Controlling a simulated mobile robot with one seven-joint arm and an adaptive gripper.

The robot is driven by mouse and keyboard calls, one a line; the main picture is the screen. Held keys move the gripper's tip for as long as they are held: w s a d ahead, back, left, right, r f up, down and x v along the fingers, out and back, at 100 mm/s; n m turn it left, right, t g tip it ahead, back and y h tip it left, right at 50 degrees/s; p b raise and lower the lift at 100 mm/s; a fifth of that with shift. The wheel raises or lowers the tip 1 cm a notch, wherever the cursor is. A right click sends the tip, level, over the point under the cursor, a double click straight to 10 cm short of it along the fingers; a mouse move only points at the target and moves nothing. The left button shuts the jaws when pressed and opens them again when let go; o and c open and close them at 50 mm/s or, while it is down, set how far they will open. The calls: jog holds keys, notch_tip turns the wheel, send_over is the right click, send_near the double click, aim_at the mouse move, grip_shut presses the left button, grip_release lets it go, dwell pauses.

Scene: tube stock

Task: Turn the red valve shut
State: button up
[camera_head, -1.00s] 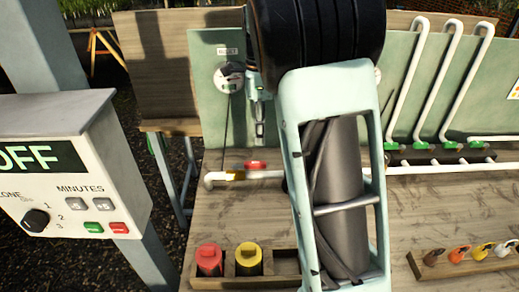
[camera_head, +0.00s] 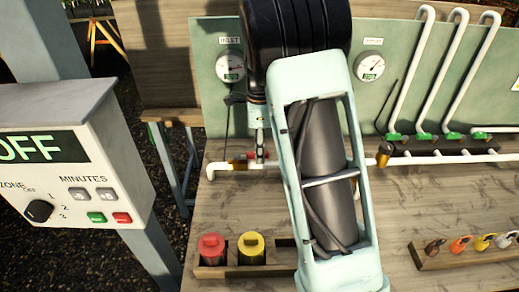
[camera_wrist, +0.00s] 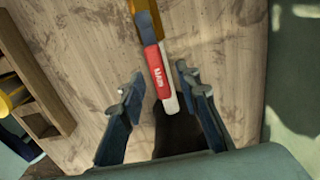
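The red valve's handle (camera_wrist: 157,68), marked with white lettering, shows in the wrist view just ahead of and between my fingertips. It extends from an orange-yellow fitting (camera_wrist: 146,25) at the top. My gripper (camera_wrist: 161,82) is open, one finger on each side of the handle's near end, with gaps on both sides. In the head view my gripper (camera_head: 259,157) is down at the pipe, and only a little of the red handle (camera_head: 251,155) shows beside it. The yellow fitting (camera_head: 238,165) sits on the white pipe (camera_head: 219,168) to its left.
A gauge marked INLET (camera_head: 230,66) hangs on the green panel behind. A rack holds a red (camera_head: 211,249) and a yellow cylinder (camera_head: 251,248) in front. The OFF control box (camera_head: 60,160) is at left.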

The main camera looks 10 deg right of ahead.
jog(key=shift+c, duration=0.5)
grip_shut()
